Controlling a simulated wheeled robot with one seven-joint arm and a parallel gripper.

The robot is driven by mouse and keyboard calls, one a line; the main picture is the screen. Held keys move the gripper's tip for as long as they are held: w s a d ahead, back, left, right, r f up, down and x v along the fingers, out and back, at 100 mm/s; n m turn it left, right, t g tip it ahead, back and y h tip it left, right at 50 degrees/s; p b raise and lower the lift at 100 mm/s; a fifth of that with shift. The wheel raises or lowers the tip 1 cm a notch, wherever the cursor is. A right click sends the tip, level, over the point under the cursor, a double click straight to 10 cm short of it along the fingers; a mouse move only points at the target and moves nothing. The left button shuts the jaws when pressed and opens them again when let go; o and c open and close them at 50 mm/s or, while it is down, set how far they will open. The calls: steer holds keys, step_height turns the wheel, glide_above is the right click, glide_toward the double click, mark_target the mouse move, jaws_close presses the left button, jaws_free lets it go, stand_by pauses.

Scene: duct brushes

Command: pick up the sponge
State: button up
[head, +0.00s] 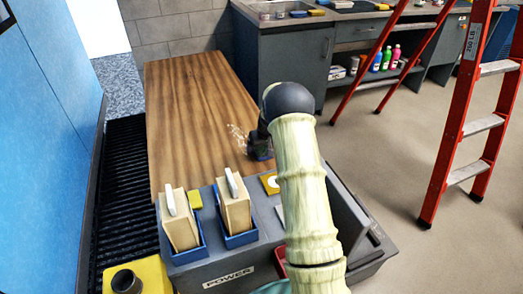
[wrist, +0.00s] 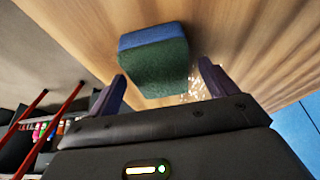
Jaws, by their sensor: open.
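The sponge (wrist: 153,62) is a block with a blue layer and a dark green layer, lying on the wooden surface in the wrist view. My gripper (wrist: 162,70) is open, with one finger to the left of the sponge and the other to its right. The fingertips reach about the sponge's near end, and a gap shows on the right side. I cannot tell whether the left finger touches it. In the head view my gripper (head: 260,150) is low over the wooden table, and I cannot make out the sponge there, behind my arm.
The wooden table (head: 185,95) is mostly clear, with pale specks (head: 238,135) near my gripper. A grey caddy (head: 215,268) with wooden-backed brushes (head: 180,222) stands at the near end. A red ladder (head: 455,130) stands right. A grey counter (head: 290,60) is behind.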

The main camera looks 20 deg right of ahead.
mark_target(262, 148)
steer(key=c, duration=1.1)
steer(key=shift+o, duration=0.2)
step_height(262, 148, up, 10)
steer(key=p, duration=0.2)
steer(key=shift+r, duration=0.25)
steer(key=o, duration=0.3)
steer(key=shift+c, duration=1.3)
